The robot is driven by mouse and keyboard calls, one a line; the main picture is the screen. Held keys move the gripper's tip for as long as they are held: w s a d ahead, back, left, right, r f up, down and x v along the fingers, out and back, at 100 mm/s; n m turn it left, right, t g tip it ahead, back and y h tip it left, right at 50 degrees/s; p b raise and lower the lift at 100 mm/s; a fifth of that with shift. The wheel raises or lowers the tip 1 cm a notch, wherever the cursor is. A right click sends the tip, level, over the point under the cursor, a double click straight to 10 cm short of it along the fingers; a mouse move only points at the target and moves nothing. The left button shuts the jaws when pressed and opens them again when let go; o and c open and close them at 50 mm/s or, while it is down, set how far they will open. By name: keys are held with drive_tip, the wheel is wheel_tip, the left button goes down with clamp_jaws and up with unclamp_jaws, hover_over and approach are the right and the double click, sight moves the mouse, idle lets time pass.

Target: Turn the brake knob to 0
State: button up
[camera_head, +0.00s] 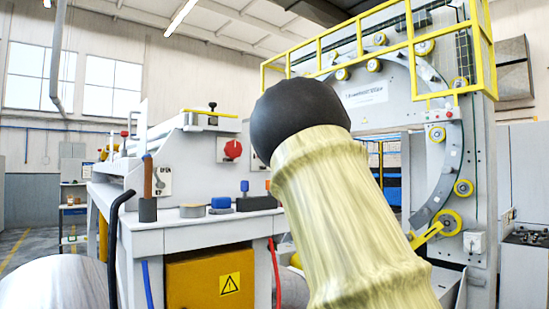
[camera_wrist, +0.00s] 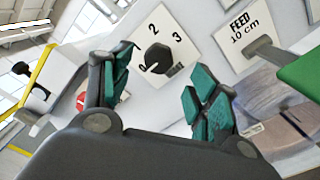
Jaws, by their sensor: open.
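The brake knob appears to be the black round knob (camera_wrist: 158,58) on a white dial plate (camera_wrist: 155,25) in the wrist view. The plate shows 0 at lower left, 2 at the top and 3 at the upper right. I cannot clearly tell which number the knob points at. My gripper (camera_wrist: 160,92) is open, with green-padded fingers apart. The knob lies beyond and between the fingertips, with no clear contact. In the head view my arm covers the middle, and neither the gripper nor this dial shows.
A grey lever stands by the FEED 10 cm plate (camera_wrist: 238,32), with a green part (camera_wrist: 303,76) to its right. A red knob (camera_head: 233,150) sits on the white machine panel. A bench (camera_head: 180,228) with small items stands in front. A large ring machine (camera_head: 440,150) stands right.

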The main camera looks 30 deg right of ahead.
drive_tip(key=s, duration=0.5)
drive_tip(key=shift+s+d, duration=0.1)
drive_tip(key=shift+d, duration=0.15)
drive_tip(key=shift+d+f, duration=0.1)
